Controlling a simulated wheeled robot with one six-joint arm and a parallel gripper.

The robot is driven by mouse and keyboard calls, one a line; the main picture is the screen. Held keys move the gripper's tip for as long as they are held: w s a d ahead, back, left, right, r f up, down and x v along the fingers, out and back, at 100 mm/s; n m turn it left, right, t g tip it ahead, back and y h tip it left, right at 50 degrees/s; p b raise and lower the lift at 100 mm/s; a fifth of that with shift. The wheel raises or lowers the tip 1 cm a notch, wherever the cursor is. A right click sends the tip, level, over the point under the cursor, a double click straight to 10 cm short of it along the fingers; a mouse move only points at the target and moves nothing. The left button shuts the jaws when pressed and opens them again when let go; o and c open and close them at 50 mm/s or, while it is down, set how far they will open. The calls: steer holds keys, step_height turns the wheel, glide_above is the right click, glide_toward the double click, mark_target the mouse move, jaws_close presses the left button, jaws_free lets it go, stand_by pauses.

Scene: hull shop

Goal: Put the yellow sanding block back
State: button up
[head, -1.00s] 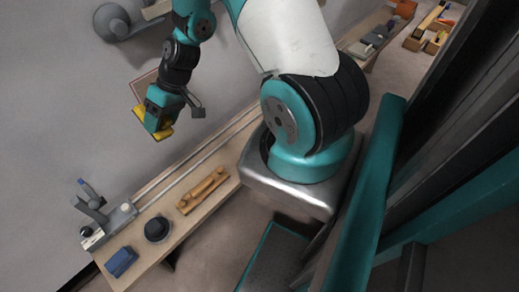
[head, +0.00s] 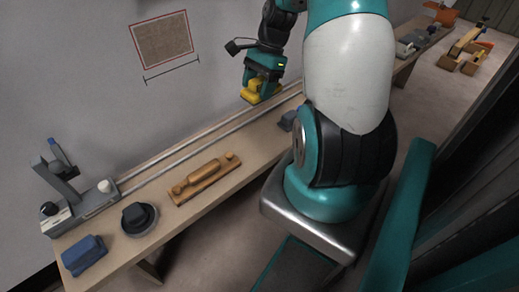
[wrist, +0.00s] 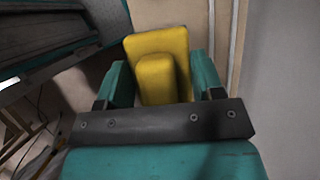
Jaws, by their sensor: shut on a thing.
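The yellow sanding block (head: 256,91) is in my gripper (head: 262,80), above the back part of the wooden bench (head: 215,202) in the head view. In the wrist view the yellow block (wrist: 174,45) shows its flat base and raised grip, with the two teal fingers of my gripper (wrist: 160,85) on either side of the grip. My gripper is shut on it. I cannot tell whether the block touches the bench or rail below.
Long rails (head: 190,151) run along the back of the bench. A wooden tool with a rounded handle (head: 206,178), a dark round object (head: 138,217), a blue block (head: 84,255) and a grey device (head: 75,200) stand to the left. A framed brown panel (head: 163,40) hangs on the wall.

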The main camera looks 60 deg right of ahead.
mark_target(255, 147)
step_height(255, 147, down, 19)
steer(key=b, duration=0.3)
steer(key=shift+f, duration=0.15)
steer(key=shift+f, duration=0.1)
steer(key=o, duration=0.9)
steer(key=p+v, duration=0.1)
steer(key=v, duration=1.1)
steer(key=shift+p, duration=0.3)
